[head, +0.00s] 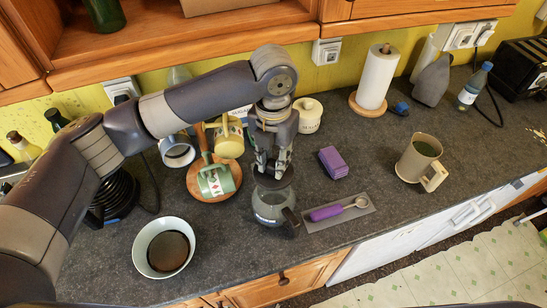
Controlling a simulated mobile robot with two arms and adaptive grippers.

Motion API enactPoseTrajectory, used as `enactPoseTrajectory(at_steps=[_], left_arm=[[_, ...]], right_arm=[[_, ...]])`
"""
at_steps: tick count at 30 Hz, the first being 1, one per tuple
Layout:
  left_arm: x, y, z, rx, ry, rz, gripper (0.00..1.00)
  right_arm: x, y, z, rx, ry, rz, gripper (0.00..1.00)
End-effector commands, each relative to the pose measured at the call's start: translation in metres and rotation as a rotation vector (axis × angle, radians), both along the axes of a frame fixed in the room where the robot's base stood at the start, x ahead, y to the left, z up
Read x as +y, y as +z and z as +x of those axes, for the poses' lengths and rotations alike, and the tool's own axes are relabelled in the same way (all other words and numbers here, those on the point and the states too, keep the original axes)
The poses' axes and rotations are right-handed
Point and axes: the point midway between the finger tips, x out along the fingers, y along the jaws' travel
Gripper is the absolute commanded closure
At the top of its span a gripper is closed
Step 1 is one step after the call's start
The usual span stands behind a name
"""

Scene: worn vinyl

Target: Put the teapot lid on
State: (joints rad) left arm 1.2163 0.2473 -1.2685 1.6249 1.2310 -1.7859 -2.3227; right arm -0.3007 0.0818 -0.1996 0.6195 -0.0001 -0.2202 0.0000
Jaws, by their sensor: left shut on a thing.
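The teapot (270,212) is a squat grey, glassy pot on the dark worktop, with a dark handle toward its right front. My left gripper (272,171) points down directly over it. It is shut on the dark, round teapot lid (272,183), which lies level at the pot's top. I cannot tell whether the lid touches the rim or is just above it. The fingers hide the lid's knob, and the lid hides the pot's mouth. My right gripper is out of view.
A grey tray (362,212) with a purple-handled scoop (325,213) lies right of the teapot. A round wooden board (232,189) with green and yellow mugs is at left. A white bowl (143,237), purple block (333,162) and beige mug (417,158) stand around. Worktop right of the tray is clear.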

Motion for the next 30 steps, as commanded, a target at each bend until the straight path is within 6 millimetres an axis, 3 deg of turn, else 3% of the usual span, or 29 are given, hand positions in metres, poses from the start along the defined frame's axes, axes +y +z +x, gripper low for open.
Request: enactPoseTrajectory(at_steps=[11,30], left_arm=[[0.0,0.002,0.001,0.0,-0.005,-0.001,0.98],[0.0,-0.045,0.0,0.001,-0.004,0.0,0.98]], right_arm=[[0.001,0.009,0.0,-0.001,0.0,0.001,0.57],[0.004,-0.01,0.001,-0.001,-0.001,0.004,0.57]])
